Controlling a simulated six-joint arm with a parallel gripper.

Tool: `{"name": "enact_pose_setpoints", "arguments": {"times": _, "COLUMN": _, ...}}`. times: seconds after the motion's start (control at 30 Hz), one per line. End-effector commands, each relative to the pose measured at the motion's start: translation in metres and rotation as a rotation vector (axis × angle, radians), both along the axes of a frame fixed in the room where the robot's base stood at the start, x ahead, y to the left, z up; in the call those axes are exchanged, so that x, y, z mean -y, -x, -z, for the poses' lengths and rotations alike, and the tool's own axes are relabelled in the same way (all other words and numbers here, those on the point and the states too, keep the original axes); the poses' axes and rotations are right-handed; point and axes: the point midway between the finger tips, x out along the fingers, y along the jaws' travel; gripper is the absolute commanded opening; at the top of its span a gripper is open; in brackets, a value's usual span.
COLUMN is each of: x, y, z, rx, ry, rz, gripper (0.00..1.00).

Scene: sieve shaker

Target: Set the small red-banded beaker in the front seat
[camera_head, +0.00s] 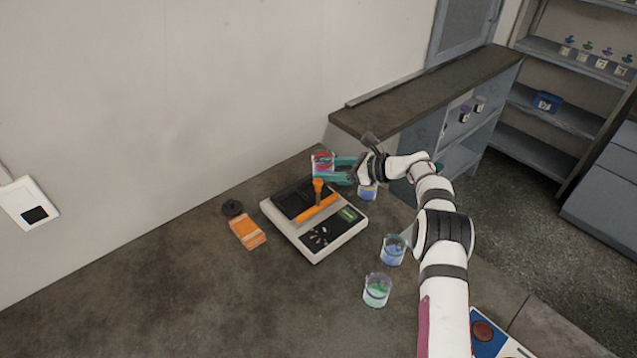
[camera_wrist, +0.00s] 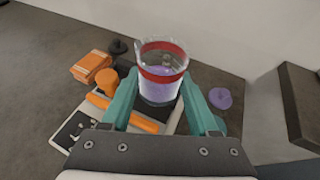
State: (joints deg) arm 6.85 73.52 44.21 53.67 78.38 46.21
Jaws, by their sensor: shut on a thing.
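The small red-banded beaker (camera_head: 322,160) is clear, with a red band near its rim and pale purple contents. In the wrist view the beaker (camera_wrist: 160,72) stands between the teal fingers, roughly upright. My gripper (camera_head: 337,168) is shut on it, behind the shaker near the wall; its fingers also show in the wrist view (camera_wrist: 158,88). The sieve shaker (camera_head: 347,232) has a white body, a dark platform (camera_head: 291,200) and an orange bar with an upright knob (camera_head: 318,186). I cannot tell which place is the front seat.
A beaker with blue and yellowish colouring (camera_head: 368,193) stands just below my gripper. A blue beaker (camera_head: 393,251) and a green one (camera_head: 377,291) stand right of the shaker. The front-left bench is clear.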

Motion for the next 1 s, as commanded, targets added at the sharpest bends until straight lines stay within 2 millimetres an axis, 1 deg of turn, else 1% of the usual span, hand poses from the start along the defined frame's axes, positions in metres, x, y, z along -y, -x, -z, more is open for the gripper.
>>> {"name": "enact_pose_setpoints", "arguments": {"times": 0.03, "x": -0.011, "y": -0.002, "z": 0.006, "rx": 0.0, "ry": 0.0, "rz": -0.003, "gripper": 0.0}}
{"name": "enact_pose_setpoints", "arguments": {"times": 0.13, "x": -0.023, "y": -0.007, "z": 0.014, "rx": 0.0, "ry": -0.001, "rz": -0.002, "gripper": 0.0}}
{"name": "enact_pose_setpoints", "arguments": {"times": 0.2, "x": -0.027, "y": -0.008, "z": 0.02, "rx": -0.001, "ry": -0.001, "rz": -0.001, "gripper": 0.0}}
{"name": "enact_pose_setpoints", "arguments": {"times": 0.3, "x": -0.027, "y": -0.008, "z": 0.041, "rx": -0.003, "ry": 0.0, "rz": 0.0, "gripper": 0.0}}
{"name": "enact_pose_setpoints", "arguments": {"times": 0.4, "x": -0.027, "y": -0.008, "z": 0.055, "rx": -0.002, "ry": 0.0, "rz": -0.001, "gripper": 0.0}}
{"name": "enact_pose_setpoints", "arguments": {"times": 0.47, "x": -0.027, "y": -0.008, "z": 0.059, "rx": -0.002, "ry": 0.002, "rz": -0.001, "gripper": 0.0}}
{"name": "enact_pose_setpoints", "arguments": {"times": 0.67, "x": -0.027, "y": -0.008, "z": 0.058, "rx": 0.0, "ry": 0.001, "rz": 0.0, "gripper": 0.0}}
{"name": "enact_pose_setpoints", "arguments": {"times": 0.7, "x": -0.027, "y": -0.008, "z": 0.058, "rx": -0.001, "ry": 0.002, "rz": -0.001, "gripper": 0.64}}
{"name": "enact_pose_setpoints", "arguments": {"times": 0.77, "x": -0.027, "y": -0.008, "z": 0.058, "rx": -0.001, "ry": 0.001, "rz": -0.001, "gripper": 0.73}}
{"name": "enact_pose_setpoints", "arguments": {"times": 1.0, "x": -0.027, "y": -0.008, "z": 0.057, "rx": -0.001, "ry": 0.001, "rz": -0.001, "gripper": 0.73}}
